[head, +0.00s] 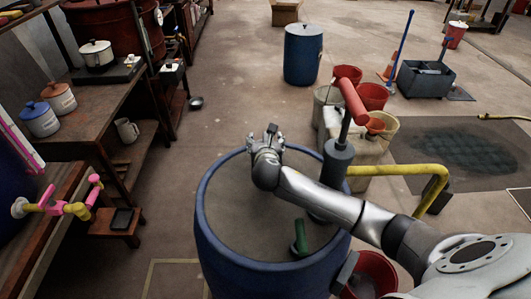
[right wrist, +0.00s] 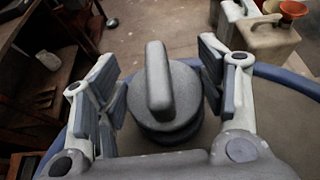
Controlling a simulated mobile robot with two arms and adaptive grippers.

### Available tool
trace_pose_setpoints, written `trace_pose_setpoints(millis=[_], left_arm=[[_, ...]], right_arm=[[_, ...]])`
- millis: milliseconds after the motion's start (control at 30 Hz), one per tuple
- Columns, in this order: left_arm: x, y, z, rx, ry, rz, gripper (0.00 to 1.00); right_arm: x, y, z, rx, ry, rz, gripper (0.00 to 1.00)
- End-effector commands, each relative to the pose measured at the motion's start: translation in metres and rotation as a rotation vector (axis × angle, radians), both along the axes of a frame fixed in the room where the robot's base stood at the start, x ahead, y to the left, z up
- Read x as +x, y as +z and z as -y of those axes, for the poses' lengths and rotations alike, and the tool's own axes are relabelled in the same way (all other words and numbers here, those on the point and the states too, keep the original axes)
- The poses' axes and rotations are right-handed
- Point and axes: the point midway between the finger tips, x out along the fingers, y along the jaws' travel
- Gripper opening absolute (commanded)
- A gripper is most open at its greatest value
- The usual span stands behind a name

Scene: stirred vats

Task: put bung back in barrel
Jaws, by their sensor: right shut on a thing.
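The bung (right wrist: 168,95) is a grey round plug with a raised bar handle, seen between the fingers in the right wrist view. My right gripper (right wrist: 160,88) is shut on it. In the head view my right gripper (head: 272,136) is over the far rim of the large blue barrel (head: 215,245), and the bung is mostly hidden there. The barrel has a flat grey-brown top inside a blue rim. I cannot see a bung hole or tell whether the bung touches the barrel. My left gripper is not in view.
A green-handled thing (head: 300,238) and a dark fitting with a red-handled pipe (head: 338,157) stand on the barrel. A yellow pipe (head: 410,170) and red buckets (head: 371,96) are at right. Benches (head: 105,105) line the left.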

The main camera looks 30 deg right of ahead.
Motion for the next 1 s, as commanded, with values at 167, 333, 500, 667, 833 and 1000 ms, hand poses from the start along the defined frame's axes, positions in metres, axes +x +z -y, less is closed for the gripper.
trace_pose_setpoints(millis=[167, 333, 500, 667, 833, 1000], left_arm=[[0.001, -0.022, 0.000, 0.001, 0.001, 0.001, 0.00], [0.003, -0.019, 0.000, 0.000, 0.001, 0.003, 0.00], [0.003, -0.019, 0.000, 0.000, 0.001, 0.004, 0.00], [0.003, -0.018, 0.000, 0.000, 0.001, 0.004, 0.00], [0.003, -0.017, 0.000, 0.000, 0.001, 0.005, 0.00], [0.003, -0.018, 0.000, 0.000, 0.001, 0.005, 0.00]], right_arm=[[0.000, -0.017, 0.000, 0.002, 0.000, 0.002, 0.41], [0.000, -0.015, 0.000, 0.001, 0.001, 0.001, 0.41], [0.000, -0.016, 0.000, 0.001, 0.000, 0.000, 0.41], [0.000, -0.021, 0.000, 0.000, 0.000, -0.001, 0.41], [-0.001, -0.029, 0.000, 0.002, 0.000, -0.004, 0.41], [-0.002, -0.032, -0.001, 0.004, 0.000, -0.009, 0.71]])
